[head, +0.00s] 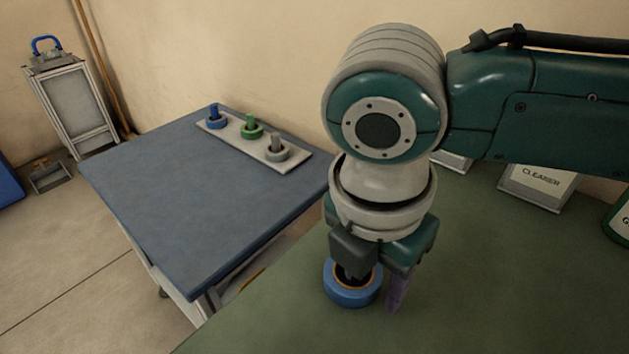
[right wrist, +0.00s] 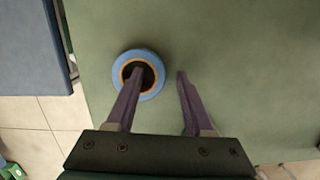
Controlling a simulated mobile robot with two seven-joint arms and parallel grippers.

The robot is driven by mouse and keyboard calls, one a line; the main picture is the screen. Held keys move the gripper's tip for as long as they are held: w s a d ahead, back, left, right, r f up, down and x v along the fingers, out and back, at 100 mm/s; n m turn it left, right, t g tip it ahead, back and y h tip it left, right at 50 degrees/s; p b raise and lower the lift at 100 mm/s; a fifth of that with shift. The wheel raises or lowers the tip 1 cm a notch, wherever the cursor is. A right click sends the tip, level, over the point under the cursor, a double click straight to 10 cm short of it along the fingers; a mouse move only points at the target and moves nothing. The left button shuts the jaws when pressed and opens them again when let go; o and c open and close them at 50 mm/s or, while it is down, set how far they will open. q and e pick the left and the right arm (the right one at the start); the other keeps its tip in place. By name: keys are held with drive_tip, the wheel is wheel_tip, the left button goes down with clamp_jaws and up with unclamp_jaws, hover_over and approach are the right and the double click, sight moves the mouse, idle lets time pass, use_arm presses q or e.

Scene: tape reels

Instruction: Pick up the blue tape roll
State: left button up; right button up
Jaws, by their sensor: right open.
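The blue tape roll (head: 347,297) lies flat on the green table (head: 290,310), near its left edge. It has an orange-brown inner ring and a dark hole. My right gripper (head: 374,288) points down at it with open jaws. In the right wrist view, one purple finger of the gripper (right wrist: 158,76) overlaps the hole of the tape roll (right wrist: 140,53); the other is outside the roll, to its right. The roll's wall lies between the fingers, and neither clearly presses on it. How deep the first finger reaches is hidden. My left gripper is not in view.
A blue-topped table (head: 190,195) stands to the left, with a white board (head: 232,137) carrying blue, green and grey rings on pegs. A sign reading "CLEANER" (head: 540,182) stands at the back right.

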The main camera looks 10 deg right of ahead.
clamp_jaws()
idle(0.4)
